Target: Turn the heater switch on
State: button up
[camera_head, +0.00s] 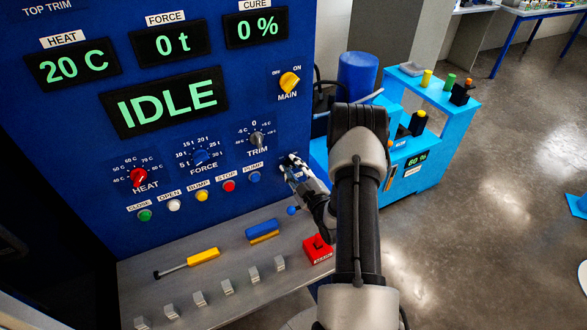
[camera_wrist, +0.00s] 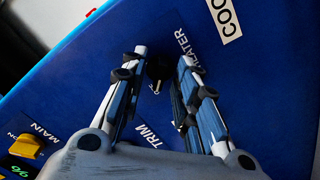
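In the head view my gripper (camera_head: 290,163) is at the right edge of the panel, just right of the blue PUMP button (camera_head: 255,177). The switch is hidden there behind the gripper.
The yellow MAIN knob (camera_head: 289,82) is above my gripper, and the TRIM knob (camera_head: 256,139) is close on its left. The panel display (camera_head: 165,101) reads IDLE. A grey shelf (camera_head: 215,270) below holds a red block (camera_head: 318,248) and a blue-yellow block (camera_head: 262,230).

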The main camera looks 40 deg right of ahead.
jog(key=shift+c, duration=0.5)
grip_shut()
jog(key=shift+m+b, duration=0.3)
jog(key=shift+m, duration=0.1)
jog(key=shift+f+m+b, duration=0.1)
jog(key=shift+m+b, duration=0.5)
jog(key=shift+m, duration=0.5)
jog(key=m+b, duration=0.2)
jog(key=m, duration=0.2)
jog(key=m+b, duration=0.1)
jog(key=m, duration=0.4)
jog(key=shift+m+b, duration=0.4)
jog(key=m+b, duration=0.1)
jog(key=m, duration=0.3)
jog(key=shift+m, duration=0.7)
